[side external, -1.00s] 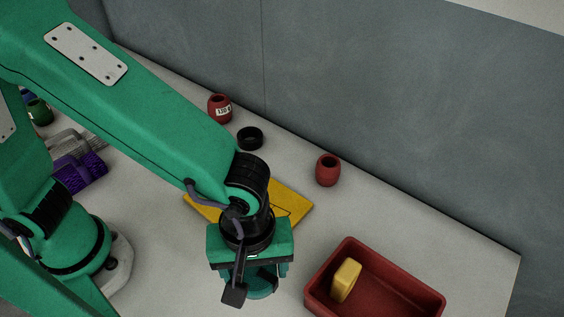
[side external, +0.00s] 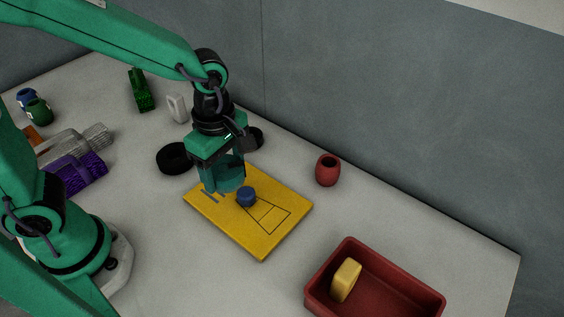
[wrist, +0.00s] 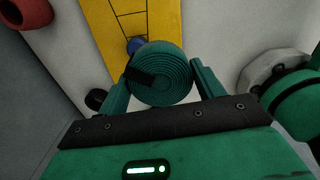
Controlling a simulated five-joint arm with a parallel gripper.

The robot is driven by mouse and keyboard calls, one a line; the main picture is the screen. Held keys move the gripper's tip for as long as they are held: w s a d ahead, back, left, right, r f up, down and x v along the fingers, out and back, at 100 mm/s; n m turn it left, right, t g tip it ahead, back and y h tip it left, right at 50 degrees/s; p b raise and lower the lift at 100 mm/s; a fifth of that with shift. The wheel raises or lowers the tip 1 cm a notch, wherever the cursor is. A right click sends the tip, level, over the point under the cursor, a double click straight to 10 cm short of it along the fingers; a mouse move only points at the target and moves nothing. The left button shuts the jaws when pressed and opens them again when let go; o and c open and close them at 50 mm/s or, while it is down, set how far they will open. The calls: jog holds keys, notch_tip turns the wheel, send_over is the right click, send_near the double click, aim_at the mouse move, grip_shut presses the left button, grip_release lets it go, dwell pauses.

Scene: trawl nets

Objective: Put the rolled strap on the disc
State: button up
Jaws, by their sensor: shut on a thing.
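The rolled strap (wrist: 160,72), a teal-green coil, is held between the two fingers of my gripper (wrist: 160,84) in the wrist view. In the side external view, my gripper (side external: 222,172) is shut on the strap (side external: 226,182) over the left back part of a yellow board; whether they touch is unclear. A thick black disc (side external: 173,158) lies on the table just left of my gripper. Another black round piece (side external: 257,137) is behind my gripper, partly hidden; it seems to show in the wrist view (wrist: 96,99).
The yellow board (side external: 265,238) carries a small blue piece (side external: 246,197) close to the strap. A red pot (side external: 328,170) stands near the wall. A red bin (side external: 400,290) holds a yellow block (side external: 346,280). Purple (side external: 75,174), grey and green items lie left.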

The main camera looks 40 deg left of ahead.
jog(key=a+r+n, duration=0.1)
jog(key=a+n, duration=0.5)
jog(key=a, duration=0.6)
jog(key=shift+a+r+n, duration=0.25)
jog(key=shift+a+n, duration=0.1)
jog(key=shift+n, duration=0.05)
jog(key=shift+w, duration=0.1)
send_over(174, 154)
notch_tip(174, 154, down, 7)
jog(key=shift+d+f, duration=0.1)
jog(key=shift+f, duration=1.95)
jog(key=shift+f, duration=0.1)
